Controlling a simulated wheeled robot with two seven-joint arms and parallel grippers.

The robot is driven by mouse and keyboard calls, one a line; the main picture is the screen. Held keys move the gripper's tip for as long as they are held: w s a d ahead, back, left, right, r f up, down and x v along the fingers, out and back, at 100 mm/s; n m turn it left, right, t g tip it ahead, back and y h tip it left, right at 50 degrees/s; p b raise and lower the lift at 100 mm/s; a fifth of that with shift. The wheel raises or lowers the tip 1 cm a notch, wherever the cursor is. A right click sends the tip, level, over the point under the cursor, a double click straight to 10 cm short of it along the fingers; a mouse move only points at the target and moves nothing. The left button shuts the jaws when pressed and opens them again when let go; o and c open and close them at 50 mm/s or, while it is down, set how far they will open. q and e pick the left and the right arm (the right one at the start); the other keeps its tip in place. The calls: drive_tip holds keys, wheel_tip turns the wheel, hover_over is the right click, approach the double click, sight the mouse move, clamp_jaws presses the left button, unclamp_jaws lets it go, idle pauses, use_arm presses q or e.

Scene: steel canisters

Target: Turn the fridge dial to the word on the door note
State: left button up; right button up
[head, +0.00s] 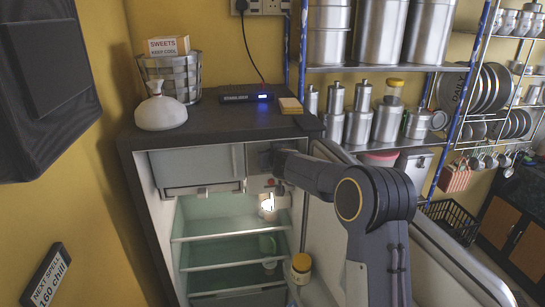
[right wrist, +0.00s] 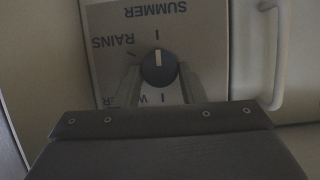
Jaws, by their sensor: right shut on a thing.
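The fridge (head: 140,150) stands open, with its door (head: 325,200) swung to the right. My right arm reaches in to the upper part of the fridge, where my right gripper (head: 272,180) is small and partly hidden. In the right wrist view, the round dark dial (right wrist: 158,68) sits on a pale panel (right wrist: 205,45), and my right gripper (right wrist: 158,78) is shut on it. The panel reads upside down: SUMMER above, RAINS at left, and a word starting with W partly hidden below. The dial's white mark points up, toward SUMMER. No door note is readable. My left gripper is out of view.
A yellow-lidded jar (head: 300,267) stands near the door.

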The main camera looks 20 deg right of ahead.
drive_tip(key=shift+f, duration=0.1)
idle(0.3)
drive_tip(key=o, duration=1)
drive_tip(key=v, duration=0.8)
drive_tip(key=shift+b, duration=0.45)
drive_tip(key=shift+w, duration=0.1)
